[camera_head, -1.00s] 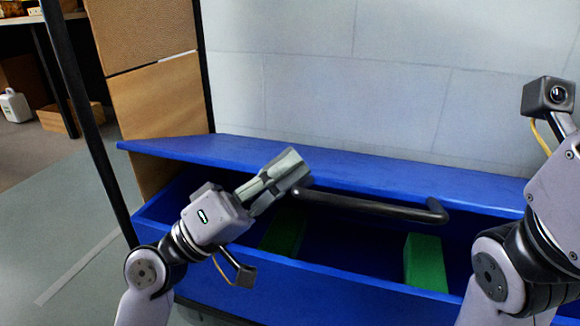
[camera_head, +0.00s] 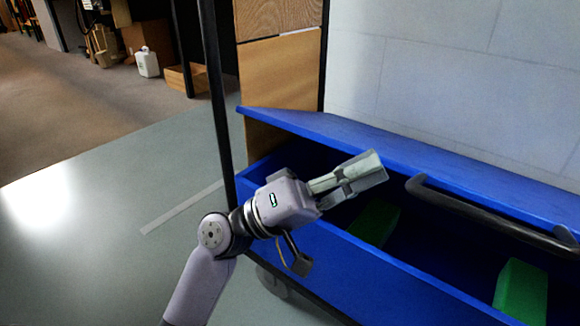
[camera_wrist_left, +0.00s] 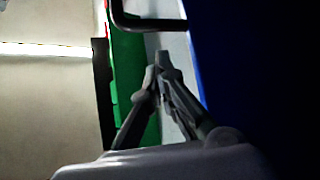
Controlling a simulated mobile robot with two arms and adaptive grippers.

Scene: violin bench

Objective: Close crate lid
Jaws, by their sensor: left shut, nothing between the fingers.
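The blue crate (camera_head: 350,270) stands open against the pale wall. Its blue lid (camera_head: 330,128) is tilted up at the back, with a black bar handle (camera_head: 480,213) along its front edge. My left gripper (camera_head: 378,168) is shut and empty, above the crate opening, to the left of the handle and apart from it in the head view. In the left wrist view my shut left fingers (camera_wrist_left: 163,62) show, with the dark handle (camera_wrist_left: 150,24) beyond them at the top. My right gripper is out of view.
Green blocks (camera_head: 375,222) (camera_head: 521,290) sit inside the crate. A black post (camera_head: 215,90) stands at the crate's left end, with wooden boxes (camera_head: 280,75) behind. Open floor (camera_head: 90,220) lies to the left. A white jug (camera_head: 147,62) stands far back.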

